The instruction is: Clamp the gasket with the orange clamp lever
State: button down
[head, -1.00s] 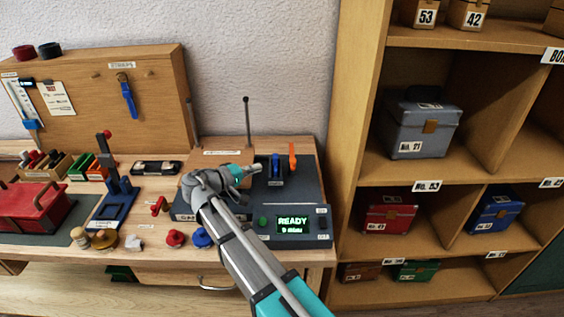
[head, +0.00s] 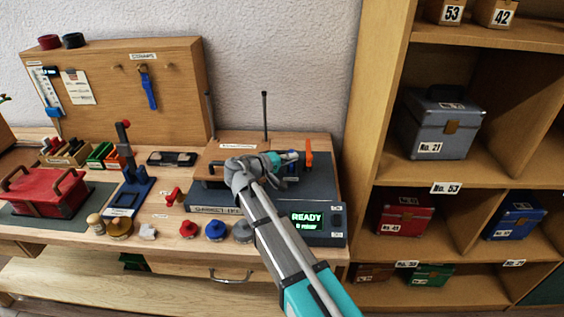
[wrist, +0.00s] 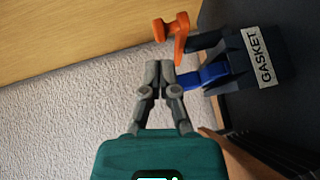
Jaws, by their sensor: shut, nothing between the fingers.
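The orange clamp lever (head: 309,156) stands upright at the back right of the dark machine. In the wrist view the orange lever (wrist: 180,36), with its knob-like end at left, lies just beyond my fingertips. My gripper (head: 297,157) is shut and empty, its fingers side by side, close to the lever's left side in the head view. In the wrist view my gripper (wrist: 160,65) shows a small gap to the lever. A dark holder labelled GASKET (wrist: 258,58) has a blue piece (wrist: 210,75) in it, right of my fingers.
The machine's panel (head: 307,220) reads READY. A thin dark post (head: 265,115) rises behind the machine. Red and blue knobs (head: 215,231) stand along the bench front. A shelf (head: 372,130) with boxes stands close at the right.

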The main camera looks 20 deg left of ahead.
jog(key=shift+x, duration=1.25)
jog(key=shift+s+a+y, duration=0.15)
jog(key=shift+s+y, duration=0.05)
jog(key=shift+y, duration=0.1)
